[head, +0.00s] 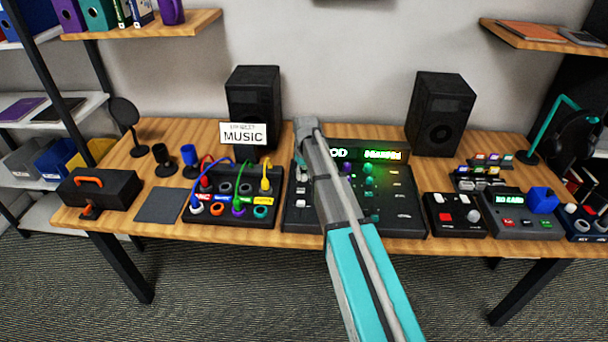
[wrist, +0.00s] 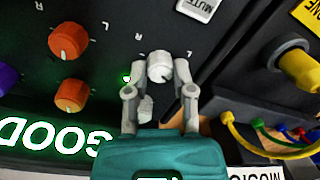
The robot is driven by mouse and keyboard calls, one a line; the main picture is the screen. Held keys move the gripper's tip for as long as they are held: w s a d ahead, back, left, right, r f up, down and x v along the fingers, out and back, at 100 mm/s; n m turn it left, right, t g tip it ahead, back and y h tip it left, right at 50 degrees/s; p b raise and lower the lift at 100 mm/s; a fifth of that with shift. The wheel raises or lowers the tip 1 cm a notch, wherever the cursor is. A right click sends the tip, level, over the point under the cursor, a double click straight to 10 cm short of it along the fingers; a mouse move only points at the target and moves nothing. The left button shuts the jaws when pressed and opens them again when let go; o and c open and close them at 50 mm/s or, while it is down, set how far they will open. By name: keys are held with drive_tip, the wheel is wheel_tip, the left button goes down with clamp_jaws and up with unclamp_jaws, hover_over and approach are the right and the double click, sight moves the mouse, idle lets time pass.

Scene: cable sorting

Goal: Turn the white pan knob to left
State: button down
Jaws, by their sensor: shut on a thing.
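In the wrist view, the white pan knob (wrist: 160,66) sits on the dark mixer panel, with an L/R scale beside it. My gripper (wrist: 161,72) is shut on this knob, one grey finger on each side. A second white knob (wrist: 146,108) lies between the fingers, nearer the palm and partly hidden. The mixer (head: 300,217) stands mid-table in the head view. There my arm crosses in front of it and hides the white knob and the fingertips. The pointer direction of the knob is hard to read.
Orange knobs (wrist: 68,42) sit beside the white ones, and a mute button (wrist: 196,8) lies beyond. The patch box (head: 232,208) with plugged cables stands close on the left in the head view. A "MUSIC" sign (head: 243,134) stands behind it. A lit display (head: 383,154) reads in green-white letters.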

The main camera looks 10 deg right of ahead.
drive_tip(key=n, duration=0.5)
drive_tip(key=shift+s, duration=0.1)
drive_tip(key=shift+n, duration=0.3)
drive_tip(key=shift+c, duration=2.3)
unclamp_jaws()
drive_tip(key=shift+m, duration=0.5)
